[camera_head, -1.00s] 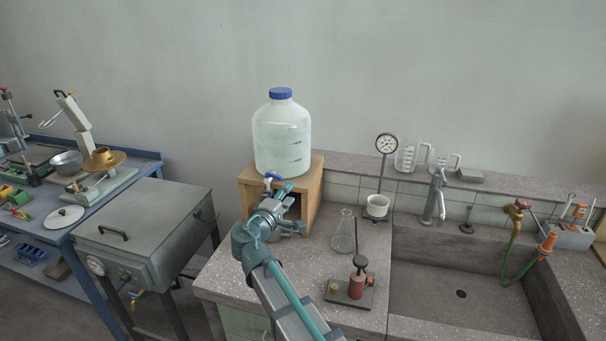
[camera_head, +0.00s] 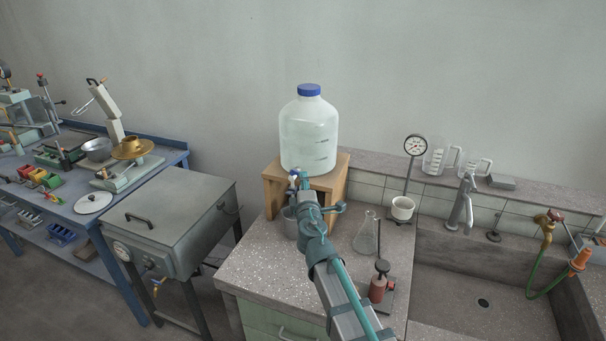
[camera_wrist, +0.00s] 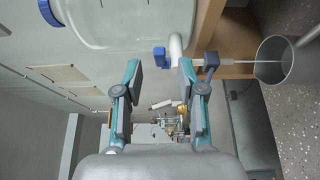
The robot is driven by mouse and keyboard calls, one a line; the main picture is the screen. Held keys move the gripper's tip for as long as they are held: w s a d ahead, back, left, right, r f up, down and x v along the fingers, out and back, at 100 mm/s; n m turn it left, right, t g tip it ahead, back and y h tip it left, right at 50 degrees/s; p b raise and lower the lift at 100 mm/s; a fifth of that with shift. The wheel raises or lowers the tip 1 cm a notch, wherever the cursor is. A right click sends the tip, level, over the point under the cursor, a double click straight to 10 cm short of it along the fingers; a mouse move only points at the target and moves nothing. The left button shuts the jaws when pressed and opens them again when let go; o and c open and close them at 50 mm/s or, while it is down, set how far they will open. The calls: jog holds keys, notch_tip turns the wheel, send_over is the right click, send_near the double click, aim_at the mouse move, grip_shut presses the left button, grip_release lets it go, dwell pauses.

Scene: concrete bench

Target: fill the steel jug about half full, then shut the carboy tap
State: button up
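The carboy (camera_head: 309,135), clear with a blue cap, stands on a wooden stand (camera_head: 275,190) and holds liquid. Its tap shows in the wrist view as a white body (camera_wrist: 176,46) with a blue handle (camera_wrist: 159,58). My gripper (camera_wrist: 160,75) is open and empty, its fingers on either side of the handle and apart from it. The steel jug (camera_wrist: 275,75) is below the spout, at the right of the sideways wrist view. A thin pale stream seems to run from the spout into it; its level is unclear. In the head view the jug (camera_head: 289,222) is partly hidden by my arm.
On the speckled bench right of my arm are a glass flask (camera_head: 366,235), a red bottle on a plate (camera_head: 377,290) and a dial stand with a white cup (camera_head: 402,208). The sink (camera_head: 470,285) is farther right. A grey metal box (camera_head: 165,225) stands left.

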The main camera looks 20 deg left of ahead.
jog(key=x, duration=0.5)
jog(key=shift+w+p, duration=0.1)
jog(key=shift+p, duration=0.25)
grip_shut()
